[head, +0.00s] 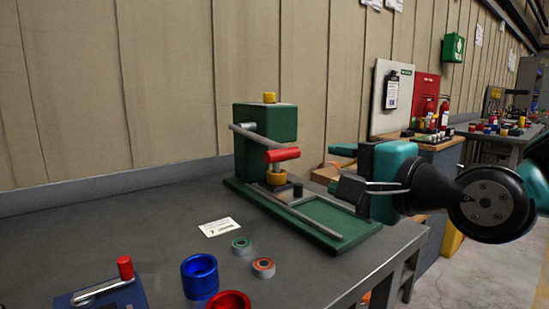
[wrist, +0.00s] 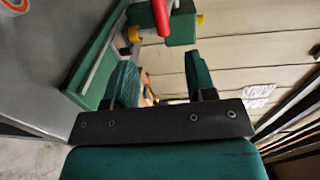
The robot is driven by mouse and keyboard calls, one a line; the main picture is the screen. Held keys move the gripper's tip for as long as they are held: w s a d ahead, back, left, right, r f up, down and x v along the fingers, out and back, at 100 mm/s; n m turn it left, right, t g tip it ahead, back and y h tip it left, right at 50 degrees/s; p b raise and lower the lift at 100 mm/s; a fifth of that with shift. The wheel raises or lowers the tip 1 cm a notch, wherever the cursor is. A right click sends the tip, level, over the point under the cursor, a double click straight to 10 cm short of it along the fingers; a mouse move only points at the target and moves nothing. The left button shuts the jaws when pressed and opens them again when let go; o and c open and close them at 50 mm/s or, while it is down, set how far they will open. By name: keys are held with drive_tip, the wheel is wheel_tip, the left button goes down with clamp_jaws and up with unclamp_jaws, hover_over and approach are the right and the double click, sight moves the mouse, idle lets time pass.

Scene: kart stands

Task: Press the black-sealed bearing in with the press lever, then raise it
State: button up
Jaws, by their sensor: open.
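The green press (head: 265,128) stands on the far side of the grey bench. Its grey lever (head: 256,136) ends in a red handle (head: 282,155), which also shows at the top of the wrist view (wrist: 160,16). Below the handle, a yellow cup (head: 276,179) sits on the press base under the ram. I cannot make out the black-sealed bearing; the cup's inside is hidden. My gripper (head: 338,169) is open and empty, right of the handle and apart from it. In the wrist view its two fingers (wrist: 160,82) stand apart with nothing between them.
A green-sealed bearing (head: 241,246), an orange-sealed bearing (head: 263,267), a blue ring (head: 200,277) and a red ring (head: 228,301) stand in front. A white card (head: 219,227) lies behind them. A blue fixture with a red knob (head: 125,267) is front left. The wall is close behind.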

sight(284, 156)
drive_tip(key=p+x, duration=0.9)
drive_tip(key=x, duration=0.7)
drive_tip(key=shift+w+a, duration=0.2)
drive_tip(key=shift+a, duration=0.05)
drive_tip(key=shift+f, duration=0.15)
clamp_jaws()
